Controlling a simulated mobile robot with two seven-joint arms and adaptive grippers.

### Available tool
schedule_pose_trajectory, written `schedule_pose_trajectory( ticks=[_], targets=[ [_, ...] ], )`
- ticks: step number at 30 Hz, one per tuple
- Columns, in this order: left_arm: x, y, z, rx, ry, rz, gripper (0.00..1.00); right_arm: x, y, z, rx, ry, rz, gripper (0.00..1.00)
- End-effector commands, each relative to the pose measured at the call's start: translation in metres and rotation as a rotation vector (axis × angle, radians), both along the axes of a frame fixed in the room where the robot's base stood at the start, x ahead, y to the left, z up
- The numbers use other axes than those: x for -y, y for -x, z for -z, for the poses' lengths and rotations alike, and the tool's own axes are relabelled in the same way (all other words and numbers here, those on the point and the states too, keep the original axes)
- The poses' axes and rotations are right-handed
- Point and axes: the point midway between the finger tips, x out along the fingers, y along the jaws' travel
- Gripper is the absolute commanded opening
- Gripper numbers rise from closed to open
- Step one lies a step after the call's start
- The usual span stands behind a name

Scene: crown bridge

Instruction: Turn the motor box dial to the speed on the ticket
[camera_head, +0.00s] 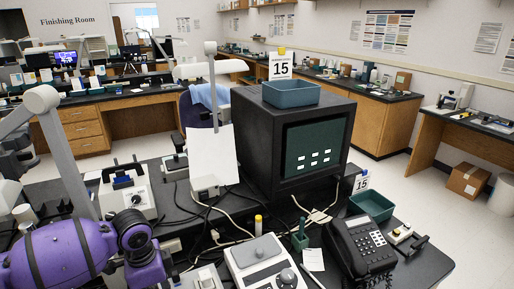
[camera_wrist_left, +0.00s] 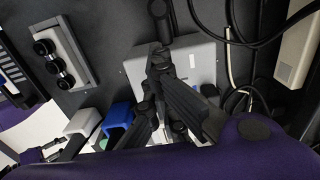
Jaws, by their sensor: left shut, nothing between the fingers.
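My right gripper is not in view.
A black monitor-like cabinet (camera_head: 257,145) carries a blue tray (camera_head: 291,95) marked 15. A black telephone (camera_head: 358,248) and green tray (camera_head: 371,207) stand right. Cables (camera_head: 240,220) cross the bench. A three-knob box (camera_wrist_left: 60,62) shows in the wrist view.

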Motion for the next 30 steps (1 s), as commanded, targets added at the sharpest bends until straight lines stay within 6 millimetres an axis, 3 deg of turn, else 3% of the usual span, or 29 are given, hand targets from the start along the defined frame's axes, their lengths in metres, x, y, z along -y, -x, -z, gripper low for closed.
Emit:
schedule_pose_trajectory(
  ticks=[1,30],
  targets=[
    [0.002,0.005,0.008,-0.017,0.003,0.003,0.00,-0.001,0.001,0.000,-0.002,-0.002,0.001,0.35],
    [-0.004,-0.013,0.001,-0.003,-0.001,0.001,0.00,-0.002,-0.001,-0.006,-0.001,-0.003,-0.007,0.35]
  ],
)
